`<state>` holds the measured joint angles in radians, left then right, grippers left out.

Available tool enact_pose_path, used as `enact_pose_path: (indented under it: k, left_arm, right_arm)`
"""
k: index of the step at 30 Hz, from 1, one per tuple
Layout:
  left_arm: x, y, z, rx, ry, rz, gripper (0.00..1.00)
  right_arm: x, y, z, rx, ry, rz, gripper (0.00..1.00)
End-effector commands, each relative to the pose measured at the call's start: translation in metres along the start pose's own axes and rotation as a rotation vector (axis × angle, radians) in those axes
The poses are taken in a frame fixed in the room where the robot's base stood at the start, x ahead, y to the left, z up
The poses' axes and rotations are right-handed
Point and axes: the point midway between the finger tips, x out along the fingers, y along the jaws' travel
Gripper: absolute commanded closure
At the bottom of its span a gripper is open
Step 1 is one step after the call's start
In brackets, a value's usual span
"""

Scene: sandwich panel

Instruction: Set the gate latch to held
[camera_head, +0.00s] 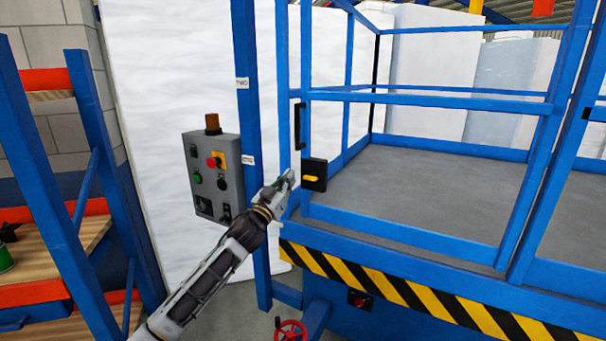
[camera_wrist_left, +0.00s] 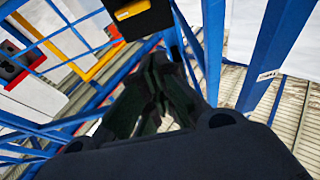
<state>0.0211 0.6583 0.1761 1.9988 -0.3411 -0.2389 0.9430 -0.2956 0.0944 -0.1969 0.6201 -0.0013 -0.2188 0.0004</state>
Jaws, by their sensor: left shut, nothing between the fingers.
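The gate latch (camera_head: 314,174) is a black box with a yellow lever (camera_head: 312,178), fixed on the blue gate post beside the platform. In the head view the lever lies roughly level. The latch also shows at the top of the left wrist view (camera_wrist_left: 138,14), with part of its yellow lever in sight. My left gripper (camera_head: 289,177) is just left of the latch, close to it. In the left wrist view its fingers (camera_wrist_left: 160,62) are together and empty, below the latch box. I cannot tell whether they touch it. My right gripper is not in view.
A grey control box (camera_head: 212,177) with buttons and a red knob hangs left of the blue post (camera_head: 248,130). A black handle (camera_head: 299,126) sits above the latch. Blue rails (camera_head: 430,97) enclose the grey platform (camera_head: 430,185). A red handwheel (camera_head: 290,331) is low down.

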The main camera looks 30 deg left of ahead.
Motion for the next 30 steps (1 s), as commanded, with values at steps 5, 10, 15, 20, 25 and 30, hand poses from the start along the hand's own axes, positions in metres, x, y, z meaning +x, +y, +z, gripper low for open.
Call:
enact_pose_path:
  k: [5,10,15,20,25,30]
  left_arm:
    - [0.000,0.000,0.000,-0.042,0.000,0.000,1.00]
    - [0.000,0.000,0.000,-0.046,0.000,0.000,1.00]
    - [0.000,0.000,0.000,-0.045,0.000,0.000,1.00]
    - [0.002,0.000,0.000,-0.045,0.000,0.000,1.00]
    - [0.007,0.000,-0.001,-0.044,0.001,0.000,1.00]
    - [0.017,0.000,-0.001,-0.045,0.000,0.000,1.00]
  right_arm:
    - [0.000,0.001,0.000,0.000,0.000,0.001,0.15]
    - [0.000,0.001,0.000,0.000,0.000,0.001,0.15]
    - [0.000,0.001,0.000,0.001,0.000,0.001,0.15]
    - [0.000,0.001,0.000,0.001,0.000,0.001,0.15]
    - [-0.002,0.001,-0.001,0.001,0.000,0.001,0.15]
    - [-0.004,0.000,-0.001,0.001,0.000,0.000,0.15]
